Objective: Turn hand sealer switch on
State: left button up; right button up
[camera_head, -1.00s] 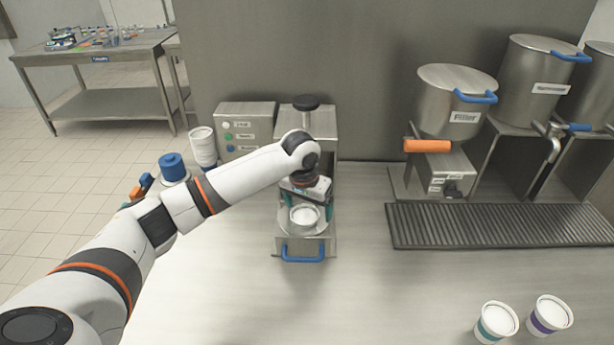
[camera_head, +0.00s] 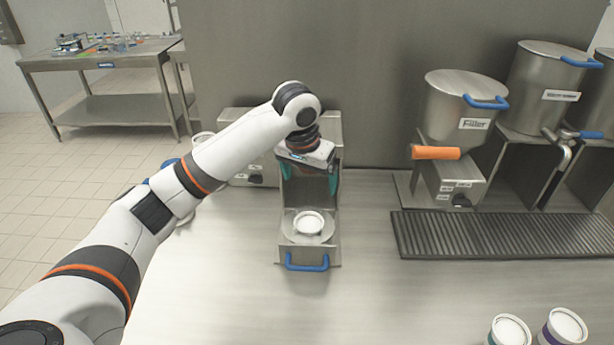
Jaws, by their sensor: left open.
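The hand sealer (camera_head: 331,218) is a metal machine in the middle of the bench, with a blue handle (camera_head: 307,264) at its front. A white-topped cup (camera_head: 308,223) sits in its round holder. A metal control box (camera_head: 240,181) stands just left of it, with a dark knob (camera_head: 256,180) low on its front. My arm hides most of the box's face. My left gripper (camera_head: 297,178) has teal fingers and is open, above and behind the cup, apart from it, in front of the sealer's upper part. My right gripper is not in view.
The filler pot (camera_head: 459,105) with an orange handle (camera_head: 435,153) stands right, behind a dark drip grate (camera_head: 508,234). Two lidded cups (camera_head: 565,326) are at the lower right. A blue item and white cups are partly hidden behind my arm. The front middle bench is clear.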

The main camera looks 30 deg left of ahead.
aim_at(255, 179)
jog(key=u, duration=1.25)
jog(key=z, duration=0.4)
